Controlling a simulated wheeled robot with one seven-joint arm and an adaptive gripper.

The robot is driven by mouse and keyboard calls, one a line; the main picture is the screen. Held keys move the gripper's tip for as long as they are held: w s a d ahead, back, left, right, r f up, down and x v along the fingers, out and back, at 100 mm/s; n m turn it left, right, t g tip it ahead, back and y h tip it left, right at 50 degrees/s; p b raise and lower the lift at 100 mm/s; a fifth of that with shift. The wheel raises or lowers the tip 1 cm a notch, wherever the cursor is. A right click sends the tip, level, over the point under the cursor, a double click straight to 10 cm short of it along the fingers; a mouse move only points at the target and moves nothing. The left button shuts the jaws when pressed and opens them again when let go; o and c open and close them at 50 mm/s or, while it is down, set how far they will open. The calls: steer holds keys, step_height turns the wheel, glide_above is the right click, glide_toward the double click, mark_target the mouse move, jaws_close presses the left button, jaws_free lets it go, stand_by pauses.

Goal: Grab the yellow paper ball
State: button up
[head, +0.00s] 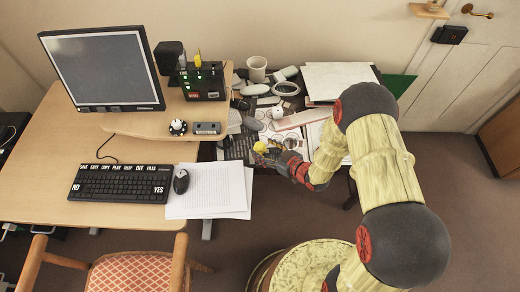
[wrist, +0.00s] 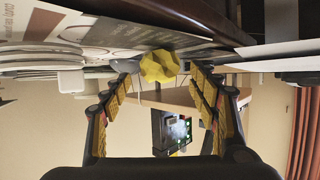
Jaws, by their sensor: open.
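The yellow paper ball (head: 260,147) is small and faceted. It lies among papers and small items on the cluttered dark side table, just left of my gripper (head: 277,160). In the wrist view the ball (wrist: 160,66) shows at upper centre, between the tips of my gripper's (wrist: 160,78) two yellow-padded fingers. The fingers are apart, with a gap visible on each side of the ball. I cannot tell how deep the ball sits between them. The wrist picture is turned over, with the table surface at the top.
A white cup (head: 257,69), a white ring (head: 286,88) and stacked papers (head: 335,80) crowd the side table. The wooden desk (head: 120,148) at left holds a monitor (head: 102,68), keyboard (head: 120,184), mouse (head: 181,182) and loose sheets (head: 210,190). A chair (head: 135,272) stands in front.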

mark_target(263, 149)
steer(key=shift+b+x, duration=0.35)
steer(key=shift+x, duration=1.2)
steer(key=shift+f, duration=0.1)
steer(key=shift+c, duration=1.2)
steer(key=c, duration=0.4)
steer(key=shift+c, duration=0.5)
